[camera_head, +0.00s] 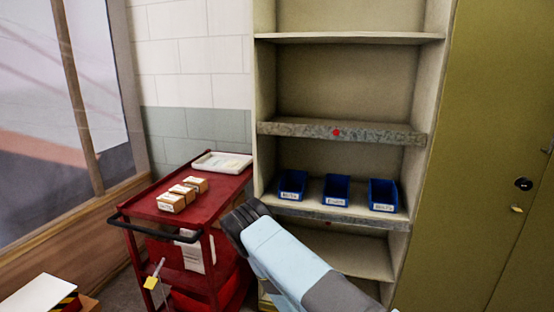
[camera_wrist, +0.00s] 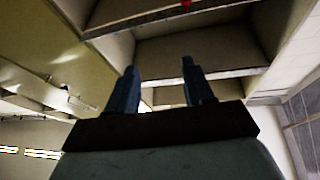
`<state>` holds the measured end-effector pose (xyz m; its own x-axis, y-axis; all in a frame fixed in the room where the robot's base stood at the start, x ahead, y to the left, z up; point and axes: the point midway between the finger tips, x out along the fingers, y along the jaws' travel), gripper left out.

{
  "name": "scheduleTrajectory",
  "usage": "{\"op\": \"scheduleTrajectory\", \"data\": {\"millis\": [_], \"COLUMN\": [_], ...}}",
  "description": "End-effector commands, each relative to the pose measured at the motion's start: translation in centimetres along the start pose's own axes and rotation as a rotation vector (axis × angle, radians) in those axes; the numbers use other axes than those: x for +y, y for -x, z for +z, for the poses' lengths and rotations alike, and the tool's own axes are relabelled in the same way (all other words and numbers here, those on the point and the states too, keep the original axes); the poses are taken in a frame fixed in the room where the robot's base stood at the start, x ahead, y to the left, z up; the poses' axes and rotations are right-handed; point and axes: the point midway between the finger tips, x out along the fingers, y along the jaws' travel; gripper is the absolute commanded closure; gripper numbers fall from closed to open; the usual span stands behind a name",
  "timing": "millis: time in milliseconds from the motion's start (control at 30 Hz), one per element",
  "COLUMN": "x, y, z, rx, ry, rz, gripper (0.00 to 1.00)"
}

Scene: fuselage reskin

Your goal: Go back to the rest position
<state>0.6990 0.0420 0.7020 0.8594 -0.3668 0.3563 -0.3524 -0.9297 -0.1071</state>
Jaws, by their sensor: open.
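My gripper shows in the wrist view (camera_wrist: 158,92) with its two fingers apart and nothing between them. In the head view my arm reaches up from the bottom toward the gap between the red cart (camera_head: 228,197) and the shelf unit (camera_head: 263,110). The dark end of the arm is beside the cart's right side, in front of the lower shelf. The fingertips are hard to make out there. I cannot tell whether the arm touches the cart.
The cart carries several small boxes (camera_head: 171,202) and a white tray (camera_head: 205,160). Three blue bins, one of them in the middle (camera_head: 336,190), stand on a shelf. A red dot (camera_head: 336,132) marks the shelf edge above. A green cabinet (camera_head: 490,120) stands at right.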

Motion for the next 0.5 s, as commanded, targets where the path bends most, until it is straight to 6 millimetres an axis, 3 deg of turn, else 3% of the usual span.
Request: {"op": "scheduleTrajectory", "data": {"millis": [500], "x": [-2.1], "y": [-7.7], "z": [-3.0], "rx": [-0.325], "ry": [-0.169], "rz": [0.222], "gripper": [0.48]}}
